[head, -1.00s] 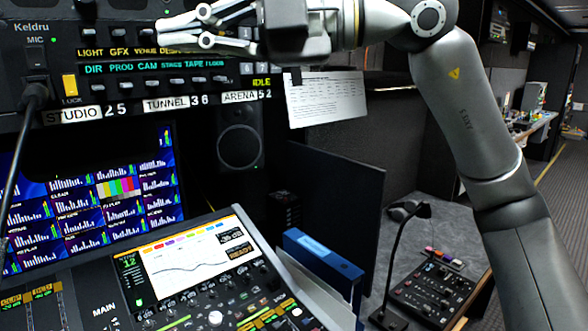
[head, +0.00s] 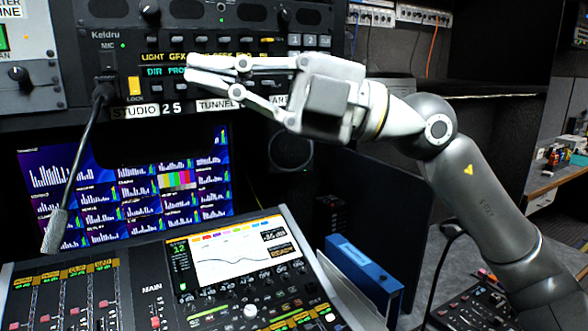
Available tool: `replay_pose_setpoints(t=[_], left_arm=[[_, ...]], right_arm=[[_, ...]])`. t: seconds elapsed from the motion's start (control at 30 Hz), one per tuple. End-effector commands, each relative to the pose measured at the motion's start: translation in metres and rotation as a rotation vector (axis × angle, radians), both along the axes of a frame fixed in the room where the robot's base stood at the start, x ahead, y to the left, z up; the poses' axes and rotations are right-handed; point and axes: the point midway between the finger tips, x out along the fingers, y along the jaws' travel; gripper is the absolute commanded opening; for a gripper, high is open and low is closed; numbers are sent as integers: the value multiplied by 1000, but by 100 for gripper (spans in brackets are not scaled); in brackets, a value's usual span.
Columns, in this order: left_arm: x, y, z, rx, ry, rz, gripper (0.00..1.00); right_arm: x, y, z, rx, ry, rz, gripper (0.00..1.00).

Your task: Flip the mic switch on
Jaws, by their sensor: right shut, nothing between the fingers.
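The mic switch (head: 105,66) is a small dark rocker under the "MIC" label on the black Keldru intercom panel (head: 215,22), left of centre in the head view. A small green light shows by the label. I cannot tell which way the rocker is set. My right gripper (head: 188,69) is shut and empty. Its fingers point left across the panel, to the right of the mic switch and apart from it in the picture. They hide part of the panel's button rows and labels. My left gripper is not in view.
A gooseneck microphone (head: 72,180) hangs from the panel just below the switch. A yellow lock button (head: 134,86) sits right of the switch. Below are a screen of meters (head: 60,185) and a mixing console (head: 150,285). A blue binder (head: 362,272) stands at right.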

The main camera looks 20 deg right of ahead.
Motion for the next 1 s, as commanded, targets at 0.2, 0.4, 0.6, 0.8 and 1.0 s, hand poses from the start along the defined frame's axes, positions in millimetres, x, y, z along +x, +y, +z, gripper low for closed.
replay_pose_setpoints(t=[0.2, 0.4, 0.6, 0.8, 1.0], left_arm=[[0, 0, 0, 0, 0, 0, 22], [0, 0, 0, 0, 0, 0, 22], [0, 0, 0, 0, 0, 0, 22], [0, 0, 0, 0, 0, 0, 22], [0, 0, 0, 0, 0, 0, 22]], right_arm=[[1, 2, -7, 160, 26, 57, 0], [8, -5, -13, 313, 61, 67, 0], [22, -18, -22, 467, 113, 44, 0], [40, -36, -37, 612, 180, -12, 0], [60, -56, -60, 743, 260, -99, 0]])
